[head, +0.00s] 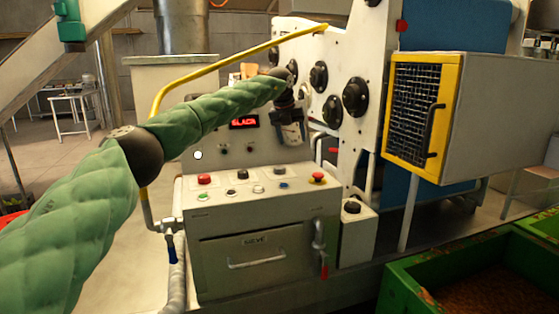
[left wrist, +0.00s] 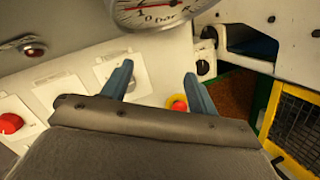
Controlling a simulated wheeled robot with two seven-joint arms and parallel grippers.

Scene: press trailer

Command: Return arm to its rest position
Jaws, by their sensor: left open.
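My left arm, padded in green, reaches in from the left in the head view and is stretched out toward the press machine's control panel (head: 262,200). My left gripper (head: 291,132) hangs at its end, in front of the panel's upright face and above the buttons. In the left wrist view the gripper (left wrist: 158,84) has its two blue-grey fingers spread apart with nothing between them. My right gripper is out of both views.
A yellow rail (head: 205,72) runs just behind my arm. A yellow-framed mesh box (head: 410,115) juts out at the right. Round black knobs (head: 355,97) stick out of the white panel. A pressure gauge (left wrist: 155,12) is close at the top of the wrist view. A green crate (head: 400,285) stands lower right.

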